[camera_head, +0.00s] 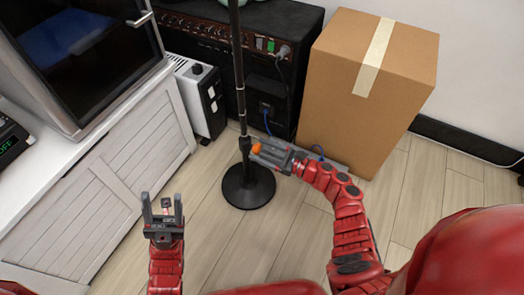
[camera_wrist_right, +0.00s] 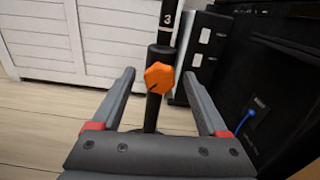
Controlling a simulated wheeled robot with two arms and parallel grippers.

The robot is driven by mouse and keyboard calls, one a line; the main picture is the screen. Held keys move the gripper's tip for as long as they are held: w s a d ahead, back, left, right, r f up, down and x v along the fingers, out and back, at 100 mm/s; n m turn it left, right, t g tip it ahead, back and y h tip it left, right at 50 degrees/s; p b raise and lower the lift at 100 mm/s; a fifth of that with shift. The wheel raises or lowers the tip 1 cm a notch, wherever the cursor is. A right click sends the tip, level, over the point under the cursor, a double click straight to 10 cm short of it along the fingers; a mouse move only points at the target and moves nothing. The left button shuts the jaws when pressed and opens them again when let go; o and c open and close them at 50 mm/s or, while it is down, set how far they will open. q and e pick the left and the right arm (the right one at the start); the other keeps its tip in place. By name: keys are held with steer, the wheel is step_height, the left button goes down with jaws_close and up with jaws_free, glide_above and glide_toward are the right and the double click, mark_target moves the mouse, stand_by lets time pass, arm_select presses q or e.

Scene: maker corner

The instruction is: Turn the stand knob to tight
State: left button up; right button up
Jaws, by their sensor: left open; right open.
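The stand is a thin black pole (camera_head: 238,70) rising from a round black base (camera_head: 248,187) on the floor. Its orange knob (camera_head: 256,148) sits low on the pole, beside my right gripper (camera_head: 259,150). In the right wrist view the orange knob (camera_wrist_right: 159,77) shows ahead, between the open fingers of my right gripper (camera_wrist_right: 162,95), touching neither. A dark line marks the knob, and a label "3" is on the pole above it. My left gripper (camera_head: 162,207) is open and empty, in front of the stand to the left.
A black amplifier (camera_head: 262,65) with a blue cable stands behind the pole. A cardboard box (camera_head: 350,120) stands to its right. A white and black unit (camera_head: 200,95) and a white cabinet (camera_head: 120,185) are to the left. Wooden floor (camera_head: 225,245) is clear around the base.

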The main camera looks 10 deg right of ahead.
jaws_close()
stand_by(0.4)
